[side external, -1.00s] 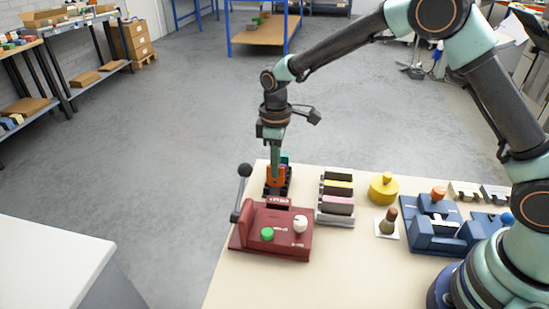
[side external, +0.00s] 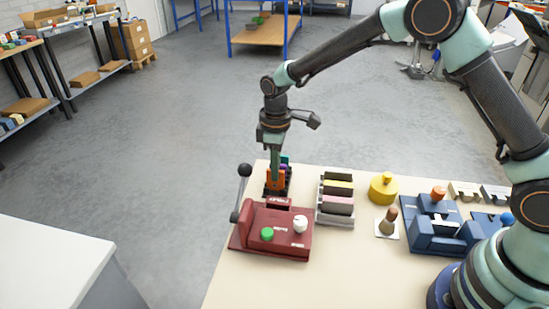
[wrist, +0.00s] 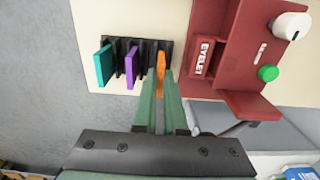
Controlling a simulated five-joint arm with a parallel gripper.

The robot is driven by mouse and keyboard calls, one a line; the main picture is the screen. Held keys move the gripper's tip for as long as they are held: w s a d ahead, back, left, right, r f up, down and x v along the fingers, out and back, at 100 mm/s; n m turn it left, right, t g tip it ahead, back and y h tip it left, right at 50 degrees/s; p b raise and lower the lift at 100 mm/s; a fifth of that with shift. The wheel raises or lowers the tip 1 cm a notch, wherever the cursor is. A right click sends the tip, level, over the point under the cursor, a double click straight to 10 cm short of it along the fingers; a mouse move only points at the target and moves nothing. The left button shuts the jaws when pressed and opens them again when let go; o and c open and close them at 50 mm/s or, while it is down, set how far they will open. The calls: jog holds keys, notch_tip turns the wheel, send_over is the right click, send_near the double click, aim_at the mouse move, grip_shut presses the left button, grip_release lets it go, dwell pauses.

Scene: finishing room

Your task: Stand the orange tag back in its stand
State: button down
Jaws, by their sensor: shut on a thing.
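My gripper (side external: 275,172) is shut on the orange tag (side external: 281,181), over the black stand (side external: 287,190) at the far left corner of the table. In the wrist view the fingers (wrist: 158,84) point at the stand, and the orange tag (wrist: 162,62) shows at the fingertips by the right end of the stand (wrist: 139,45). A teal tag (wrist: 103,64) and a purple tag (wrist: 131,66) stand in it to the left. The fingers hide part of the orange tag; I cannot tell whether its lower edge is in a slot.
The dark red eyelet press (side external: 262,245) with a lever stands close in front of the stand. To the right are a rack of coloured blocks (side external: 336,220), a yellow knobbed weight (side external: 382,190), a small brown-topped stamp (side external: 389,222) and a blue fixture (side external: 420,240).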

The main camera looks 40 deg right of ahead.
jog(key=shift+f, duration=0.6)
dwell(0.6)
jog(key=c, duration=1.3)
grip_release()
jog(key=shift+o, duration=0.2)
jog(key=shift+r, duration=0.1)
jog(key=shift+r, duration=5.45)
